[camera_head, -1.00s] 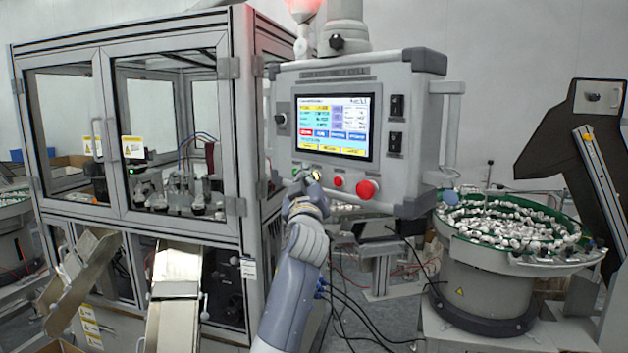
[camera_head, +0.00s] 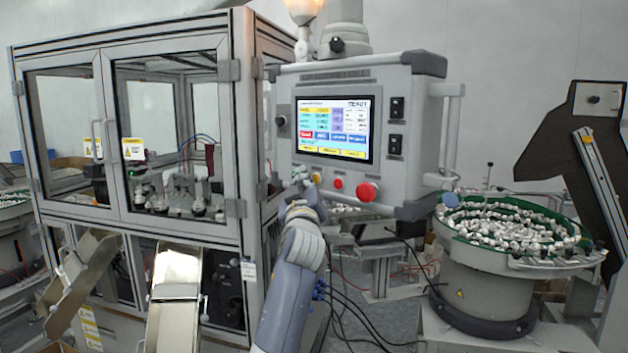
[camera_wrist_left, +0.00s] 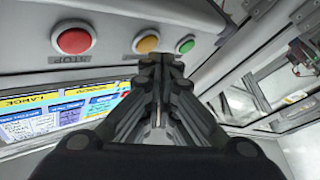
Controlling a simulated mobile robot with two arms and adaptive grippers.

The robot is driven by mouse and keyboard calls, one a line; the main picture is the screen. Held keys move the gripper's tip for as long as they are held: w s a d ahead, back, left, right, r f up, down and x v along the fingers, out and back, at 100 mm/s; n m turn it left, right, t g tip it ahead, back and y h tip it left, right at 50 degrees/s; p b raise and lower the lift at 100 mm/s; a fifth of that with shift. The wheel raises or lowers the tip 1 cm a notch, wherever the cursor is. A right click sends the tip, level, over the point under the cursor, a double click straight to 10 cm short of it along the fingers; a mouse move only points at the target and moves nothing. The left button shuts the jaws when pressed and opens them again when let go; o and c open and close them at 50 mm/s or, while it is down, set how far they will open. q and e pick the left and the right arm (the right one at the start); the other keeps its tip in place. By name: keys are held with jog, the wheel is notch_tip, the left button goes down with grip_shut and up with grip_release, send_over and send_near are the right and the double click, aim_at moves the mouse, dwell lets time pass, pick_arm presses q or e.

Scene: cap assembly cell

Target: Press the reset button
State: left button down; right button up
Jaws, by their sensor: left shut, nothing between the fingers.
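The yellow button (camera_head: 316,178) sits in the row under the screen of the control panel (camera_head: 405,75). It also shows in the left wrist view (camera_wrist_left: 147,43), between the red STOP button (camera_wrist_left: 74,40) and the green button (camera_wrist_left: 186,45). I cannot read the yellow button's label. My left gripper (camera_head: 303,184) is in front of the panel's lower left, just left of and below the yellow button. In the left wrist view its closed fingertips (camera_wrist_left: 160,62) are empty and point just below the yellow and green buttons. Contact cannot be told. My right gripper is out of view.
A large red knob (camera_head: 367,191) stands out right of the small red button (camera_head: 338,183). The lit screen (camera_head: 333,127) is above. The glazed cabinet (camera_head: 130,222) is at left, and a bowl feeder (camera_head: 490,281) full of small parts is at right.

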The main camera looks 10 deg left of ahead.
pick_arm(q)
jog(key=shift+a, duration=0.1)
jog(key=s+a+p, duration=0.1)
jog(key=s+p, duration=0.1)
jog(key=s, duration=0.1)
jog(key=s+a, duration=0.1)
jog(key=s, duration=0.1)
jog(key=shift+s+a+p, duration=0.1)
jog(key=shift+a+p, duration=0.25)
jog(key=shift+p, duration=0.05)
dwell(0.3)
